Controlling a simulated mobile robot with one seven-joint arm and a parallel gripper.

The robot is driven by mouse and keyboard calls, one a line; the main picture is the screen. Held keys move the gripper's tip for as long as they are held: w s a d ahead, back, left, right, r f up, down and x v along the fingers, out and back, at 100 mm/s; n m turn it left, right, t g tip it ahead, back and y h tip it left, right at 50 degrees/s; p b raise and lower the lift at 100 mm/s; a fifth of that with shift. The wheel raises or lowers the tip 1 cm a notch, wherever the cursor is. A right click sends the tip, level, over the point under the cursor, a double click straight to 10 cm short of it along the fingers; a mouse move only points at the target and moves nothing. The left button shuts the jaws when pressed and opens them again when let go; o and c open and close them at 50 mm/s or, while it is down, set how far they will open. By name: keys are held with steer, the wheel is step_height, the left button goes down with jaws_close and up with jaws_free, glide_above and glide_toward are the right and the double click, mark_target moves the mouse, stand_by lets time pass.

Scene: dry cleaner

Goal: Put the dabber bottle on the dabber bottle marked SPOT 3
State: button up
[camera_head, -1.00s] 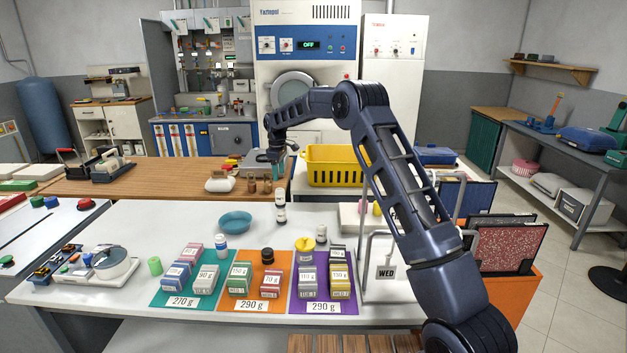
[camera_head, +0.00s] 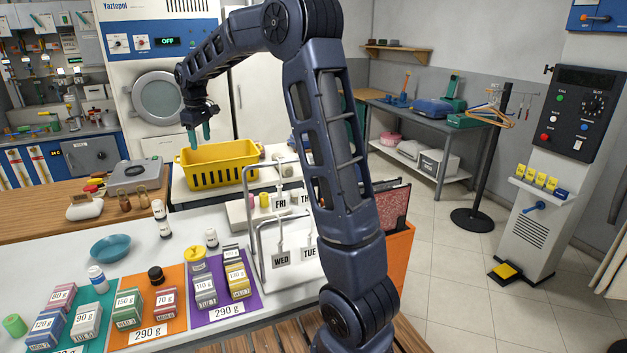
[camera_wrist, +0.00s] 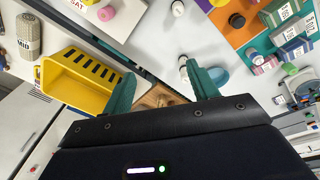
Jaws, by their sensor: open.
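Two small white bottles with dark bands stand on the white table near its back edge. The upper bottle (camera_head: 159,209) appears to sit upright on the lower bottle (camera_head: 165,230); they show close together in the wrist view (camera_wrist: 184,66). A third similar bottle (camera_head: 211,238) stands to their right; it also shows in the wrist view (camera_wrist: 178,8). Any SPOT 3 marking is too small to read. My gripper (camera_head: 200,136) is open and empty, raised in the air by the yellow basket, apart from the bottles. Its green fingers show in the wrist view (camera_wrist: 163,92).
A yellow basket (camera_head: 219,165) stands behind the table. A teal bowl (camera_head: 111,247) lies left of the bottles. Weighted boxes stand on teal, orange and purple mats (camera_head: 251,299) in front. A metal rack with day tags (camera_head: 281,259) stands to the right. Brown bottles (camera_head: 125,200) are on the wooden counter.

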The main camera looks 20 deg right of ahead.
steer(key=s+d+r+m+t, duration=0.1)
steer(key=s+d+r+m, duration=0.2)
steer(key=s+d, duration=0.6)
steer(key=s+d+r+m+t, duration=0.1)
steer(key=s+d+r+m, duration=0.1)
steer(key=s+d, duration=0.65)
steer(key=s+d+f+m, duration=0.2)
steer(key=s+d+f, duration=0.1)
steer(key=s, duration=0.8)
steer(key=s+d+f+m+t, duration=0.1)
steer(key=s+d+f+m, duration=0.2)
steer(key=s, duration=0.8)
steer(key=shift+s+d+f+m, duration=0.3)
steer(key=shift+s+d+f, duration=0.1)
steer(key=shift+d+f, duration=0.1)
